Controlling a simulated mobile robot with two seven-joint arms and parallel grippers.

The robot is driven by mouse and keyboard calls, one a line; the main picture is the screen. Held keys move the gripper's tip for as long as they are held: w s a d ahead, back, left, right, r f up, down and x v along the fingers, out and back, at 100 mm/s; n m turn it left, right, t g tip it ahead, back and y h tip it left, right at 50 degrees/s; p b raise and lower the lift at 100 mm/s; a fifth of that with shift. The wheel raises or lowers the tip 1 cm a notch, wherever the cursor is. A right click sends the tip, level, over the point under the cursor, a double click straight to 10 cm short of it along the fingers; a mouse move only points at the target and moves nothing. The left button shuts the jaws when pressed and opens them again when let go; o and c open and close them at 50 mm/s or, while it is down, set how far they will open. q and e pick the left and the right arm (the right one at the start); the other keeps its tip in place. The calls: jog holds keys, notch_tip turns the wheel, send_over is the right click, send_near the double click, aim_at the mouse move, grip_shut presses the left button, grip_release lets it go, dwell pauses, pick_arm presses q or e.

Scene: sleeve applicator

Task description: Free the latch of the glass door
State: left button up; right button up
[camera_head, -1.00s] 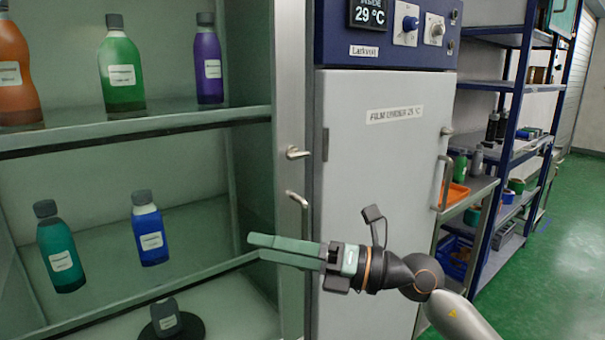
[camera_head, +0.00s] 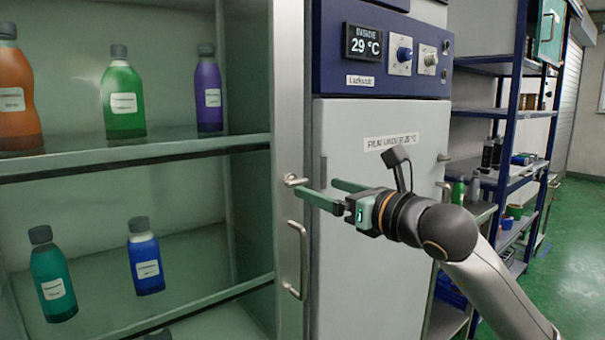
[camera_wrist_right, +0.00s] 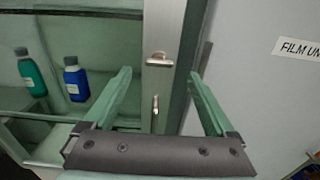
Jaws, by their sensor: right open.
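The glass door's metal frame (camera_head: 290,100) stands upright between the bottle shelves and the white cabinet. A small metal latch knob (camera_head: 294,180) sits on the frame, above a vertical bar handle (camera_head: 297,260). My right gripper (camera_head: 318,188) is open, its fingers pointing left at about latch height; the tip of the nearer finger appears close to the latch. In the right wrist view the latch (camera_wrist_right: 159,60) lies between the two finger lines, with the handle (camera_wrist_right: 155,108) below it. I cannot tell whether a finger touches the latch. My left gripper is not in view.
Several bottles, such as a green one (camera_head: 123,95) and a blue one (camera_head: 146,257), stand on shelves behind the door. The white cabinet (camera_head: 365,270) with a blue control panel (camera_head: 430,70) is beside the frame. Blue racks (camera_head: 500,175) stand at right, with green floor beyond.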

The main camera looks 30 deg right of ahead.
aim_at(299, 181)
jog(key=w+p, duration=0.1)
jog(key=w, duration=0.1)
jog(key=w+p, duration=0.1)
jog(key=w, duration=0.2)
jog(key=shift+w+a+r, duration=0.15)
jog(key=shift+a, duration=0.05)
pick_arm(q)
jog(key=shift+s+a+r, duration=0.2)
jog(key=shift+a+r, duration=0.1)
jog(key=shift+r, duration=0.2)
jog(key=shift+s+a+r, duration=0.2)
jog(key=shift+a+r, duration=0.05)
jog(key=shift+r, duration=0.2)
pick_arm(e)
jog(key=shift+w+a+f, duration=0.1)
jog(key=shift+w+f, duration=0.1)
jog(key=shift+w, duration=0.5)
jog(key=shift+c, duration=0.2)
jog(key=c, duration=1.3)
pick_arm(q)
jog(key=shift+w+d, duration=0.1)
pick_arm(e)
jog(key=shift+c, duration=0.2)
